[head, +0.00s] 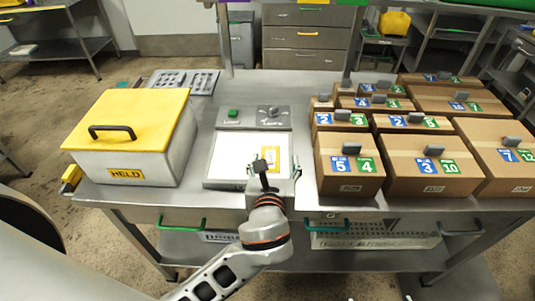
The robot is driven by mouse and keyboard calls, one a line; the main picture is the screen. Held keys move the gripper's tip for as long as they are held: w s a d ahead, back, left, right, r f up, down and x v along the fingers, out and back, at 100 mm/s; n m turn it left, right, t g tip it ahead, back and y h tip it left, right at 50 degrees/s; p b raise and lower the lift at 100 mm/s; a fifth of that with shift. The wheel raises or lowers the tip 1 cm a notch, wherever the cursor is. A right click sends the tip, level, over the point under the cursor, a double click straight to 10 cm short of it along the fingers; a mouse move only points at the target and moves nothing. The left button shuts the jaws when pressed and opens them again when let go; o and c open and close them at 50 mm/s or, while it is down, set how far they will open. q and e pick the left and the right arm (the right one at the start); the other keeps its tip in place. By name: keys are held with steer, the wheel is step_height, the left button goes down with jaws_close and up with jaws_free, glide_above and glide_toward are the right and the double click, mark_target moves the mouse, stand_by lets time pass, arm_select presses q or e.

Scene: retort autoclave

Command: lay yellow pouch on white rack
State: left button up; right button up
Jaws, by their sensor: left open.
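A small yellow and white flat item, which looks like the yellow pouch (272,154), lies on the white plate of a grey bench device (226,166) in the middle of the table. My left gripper (272,172) is open just in front of it, over the near part of the plate, and hides some of it. I cannot tell whether they touch. A white perforated rack (375,242) shows on the shelf under the table, right of the middle, partly hidden by the table edge. My right gripper is not in view.
A white bin with a yellow lid (135,115) marked HELD stands on the left of the table. Several numbered cardboard boxes (350,170) fill the right side. A grey tray with holes (183,82) lies at the back left. Green and teal handles (183,225) hang at the table's front.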

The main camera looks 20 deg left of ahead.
mark_target(270, 159)
arm_select(q)
steer(key=shift+s+a+f+g+y, duration=0.2)
steer(key=shift+s+a+f, duration=0.1)
steer(key=shift+f, duration=0.15)
steer(key=shift+s+a+f+g+y, duration=0.1)
steer(key=shift+s+a+f+g, duration=0.15)
steer(key=shift+f, duration=0.2)
steer(key=shift+a+f, duration=0.2)
steer(key=shift+f, duration=0.05)
steer(key=x, duration=0.7)
steer(key=shift+w+d+f, duration=0.2)
steer(key=shift+f, duration=0.25)
steer(key=c, duration=1.2)
steer(key=shift+c, duration=0.6)
steer(key=shift+r, duration=0.15)
